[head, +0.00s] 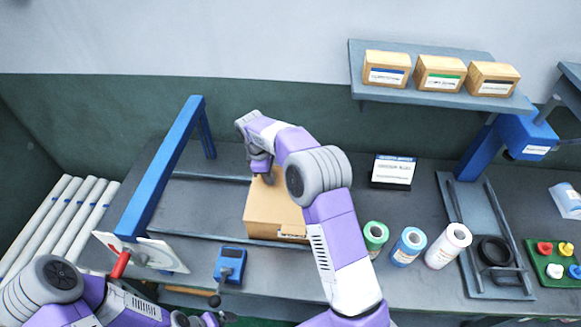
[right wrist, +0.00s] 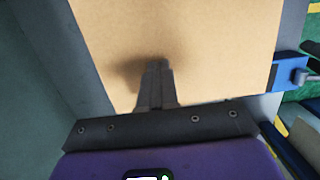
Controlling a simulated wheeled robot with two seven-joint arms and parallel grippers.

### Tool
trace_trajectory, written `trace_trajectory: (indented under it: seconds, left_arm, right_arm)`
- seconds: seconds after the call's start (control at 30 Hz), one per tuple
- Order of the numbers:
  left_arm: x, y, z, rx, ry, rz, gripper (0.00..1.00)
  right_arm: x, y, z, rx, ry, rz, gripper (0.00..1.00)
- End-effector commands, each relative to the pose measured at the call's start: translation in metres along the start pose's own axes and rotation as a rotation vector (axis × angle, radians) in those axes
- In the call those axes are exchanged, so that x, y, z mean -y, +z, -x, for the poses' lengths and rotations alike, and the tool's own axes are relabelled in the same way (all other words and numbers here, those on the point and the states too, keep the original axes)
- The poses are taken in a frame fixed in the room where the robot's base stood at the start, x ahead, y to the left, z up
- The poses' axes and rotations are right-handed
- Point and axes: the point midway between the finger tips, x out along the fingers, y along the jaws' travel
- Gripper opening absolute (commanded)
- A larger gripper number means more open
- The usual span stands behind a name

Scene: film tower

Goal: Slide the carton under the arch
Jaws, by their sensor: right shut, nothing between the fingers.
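The brown carton (head: 270,212) lies on the grey bench, to the right of the blue arch (head: 160,175) and apart from it. The arch spans two dark rails. My right gripper (head: 264,178) is shut and empty at the carton's far side; my own arm hides the carton's right part. In the right wrist view, the shut fingers (right wrist: 156,82) point at the carton's plain face (right wrist: 200,45) and cast a shadow on it. I cannot tell whether they touch it. My left gripper (head: 203,319) only partly shows at the bottom edge, and its fingers are unclear.
A blue device with a lever (head: 230,262) stands at the bench's front edge. A white panel with a red handle (head: 142,254) is by the arch's near foot. Green, blue and white rolls (head: 408,246) stand right of the carton. The bench under the arch looks clear.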

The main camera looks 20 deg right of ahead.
Motion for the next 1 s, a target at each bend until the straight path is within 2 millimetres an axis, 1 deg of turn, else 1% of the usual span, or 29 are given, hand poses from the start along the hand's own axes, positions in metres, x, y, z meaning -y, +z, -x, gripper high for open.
trace_trajectory:
  seconds: [0.17, 0.5, 0.6, 0.7, 0.8, 1.0]
  left_arm:
    - [0.000, 0.001, 0.000, 0.001, 0.000, 0.000, 1.00]
    - [0.000, 0.000, 0.000, 0.000, 0.000, 0.000, 1.00]
    - [0.000, 0.000, 0.001, 0.000, 0.000, 0.000, 1.00]
    - [0.000, 0.000, 0.001, 0.000, 0.000, 0.000, 1.00]
    - [0.000, 0.000, 0.000, 0.000, 0.000, 0.000, 1.00]
    - [0.001, 0.000, -0.002, 0.000, 0.000, 0.000, 1.00]
  right_arm:
    - [-0.001, 0.021, -0.003, 0.000, 0.000, -0.005, 0.00]
    - [0.000, 0.091, -0.015, 0.000, -0.001, -0.004, 0.00]
    - [0.000, 0.108, -0.018, 0.001, 0.000, -0.003, 0.00]
    - [0.000, 0.120, -0.020, 0.000, 0.001, -0.004, 0.00]
    - [0.000, 0.116, -0.032, 0.001, -0.001, 0.000, 0.00]
    - [0.000, 0.114, -0.037, 0.000, -0.001, 0.000, 0.00]
